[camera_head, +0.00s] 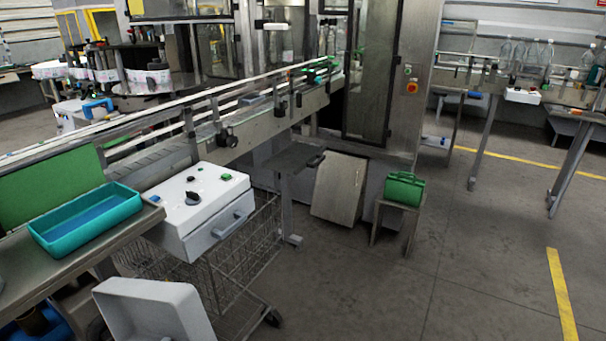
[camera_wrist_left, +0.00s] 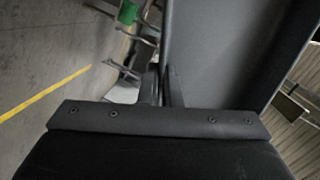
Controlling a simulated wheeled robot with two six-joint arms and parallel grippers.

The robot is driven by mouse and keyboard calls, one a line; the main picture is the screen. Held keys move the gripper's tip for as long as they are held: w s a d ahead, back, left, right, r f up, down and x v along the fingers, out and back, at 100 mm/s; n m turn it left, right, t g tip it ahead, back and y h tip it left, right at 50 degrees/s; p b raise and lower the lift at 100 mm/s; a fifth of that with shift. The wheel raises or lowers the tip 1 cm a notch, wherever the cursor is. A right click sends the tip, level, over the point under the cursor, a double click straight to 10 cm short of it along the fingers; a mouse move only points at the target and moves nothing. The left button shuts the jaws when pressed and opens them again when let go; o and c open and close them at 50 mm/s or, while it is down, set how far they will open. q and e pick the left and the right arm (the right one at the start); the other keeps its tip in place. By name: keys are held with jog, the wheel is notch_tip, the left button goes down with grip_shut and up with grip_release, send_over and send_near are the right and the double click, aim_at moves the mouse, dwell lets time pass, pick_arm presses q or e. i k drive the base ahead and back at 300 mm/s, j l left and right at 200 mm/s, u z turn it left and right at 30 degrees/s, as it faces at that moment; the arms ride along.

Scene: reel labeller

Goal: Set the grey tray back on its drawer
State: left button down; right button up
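The grey tray (camera_head: 155,310) is at the bottom left of the head view, tilted, with its lower part cut off by the picture edge. In the left wrist view a large grey panel (camera_wrist_left: 215,50), which looks like the tray's wall, rises from between the fingers of my left gripper (camera_wrist_left: 162,85). The fingers are close together on its edge. A pale grey box with a front handle (camera_head: 205,210), which looks like the drawer, stands above a wire cart. Its top carries a black knob and small green and blue parts. My right gripper is out of view.
A teal bin (camera_head: 88,222) sits on a metal bench left of the box. The wire cart (camera_head: 235,270) stands under the box. A green case (camera_head: 404,188) rests on a small stool (camera_head: 392,225). The floor (camera_head: 480,290) at the right is clear.

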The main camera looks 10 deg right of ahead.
aim_at(295, 157)
jog(key=i+l+z, duration=0.1)
jog(key=i+l, duration=0.2)
jog(key=i, duration=0.15)
jog(key=i+l, duration=0.3)
jog(key=i, duration=0.15)
jog(key=i+l+z, duration=0.15)
jog(key=i+l, duration=0.15)
jog(key=i, duration=0.1)
